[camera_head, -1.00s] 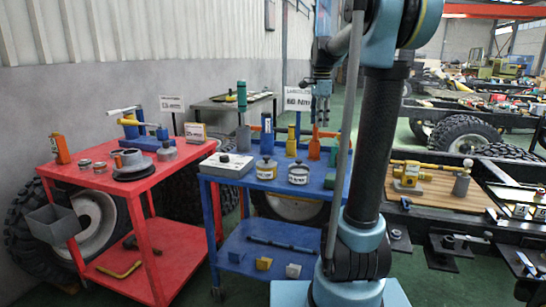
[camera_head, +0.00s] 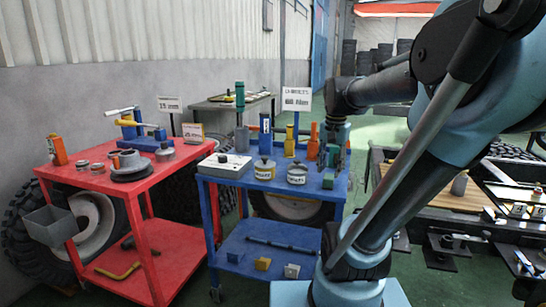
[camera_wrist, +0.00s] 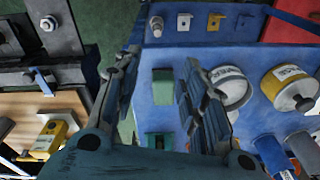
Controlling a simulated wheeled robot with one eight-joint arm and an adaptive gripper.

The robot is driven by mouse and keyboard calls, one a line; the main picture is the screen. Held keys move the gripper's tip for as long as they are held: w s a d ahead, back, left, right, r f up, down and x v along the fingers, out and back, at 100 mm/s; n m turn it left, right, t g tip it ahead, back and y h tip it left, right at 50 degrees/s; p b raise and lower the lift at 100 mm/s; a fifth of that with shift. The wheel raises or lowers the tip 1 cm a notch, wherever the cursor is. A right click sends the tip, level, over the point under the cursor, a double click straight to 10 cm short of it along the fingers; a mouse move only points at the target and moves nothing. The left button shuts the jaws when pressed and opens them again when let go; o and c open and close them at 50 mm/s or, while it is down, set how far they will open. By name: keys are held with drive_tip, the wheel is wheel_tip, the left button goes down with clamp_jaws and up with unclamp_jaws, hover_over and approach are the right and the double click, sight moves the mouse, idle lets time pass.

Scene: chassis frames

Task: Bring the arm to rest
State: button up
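My arm reaches from its base up and over to the blue cart (camera_head: 225,176). My gripper (camera_head: 335,164) hangs over the cart's right end, pointing down. In the wrist view my gripper (camera_wrist: 160,65) is open, its two fingers well apart. A green block (camera_wrist: 163,88) shows between the fingers with a gap on both sides, on the blue cart top. A second green piece (camera_wrist: 158,140) is partly hidden by my gripper. In the head view a green block (camera_head: 328,181) lies just below the fingers. I see nothing held.
Two round tins (camera_head: 265,169) (camera_head: 297,172), a white box (camera_head: 226,165), and orange (camera_head: 313,142) and yellow (camera_head: 290,141) bottles stand on the cart. A red cart (camera_head: 95,178) is at left. A wooden board (camera_head: 430,192) on a dark chassis frame lies right.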

drive_tip(key=s+f+n, duration=0.6)
drive_tip(key=s+f, duration=0.6)
drive_tip(key=f, duration=0.2)
drive_tip(key=shift+s+f+n+t, duration=0.2)
drive_tip(key=shift+f+n+t, duration=0.1)
drive_tip(key=shift+t, duration=0.1)
drive_tip(key=shift+w+f, duration=0.15)
drive_tip(key=shift+w, duration=0.25)
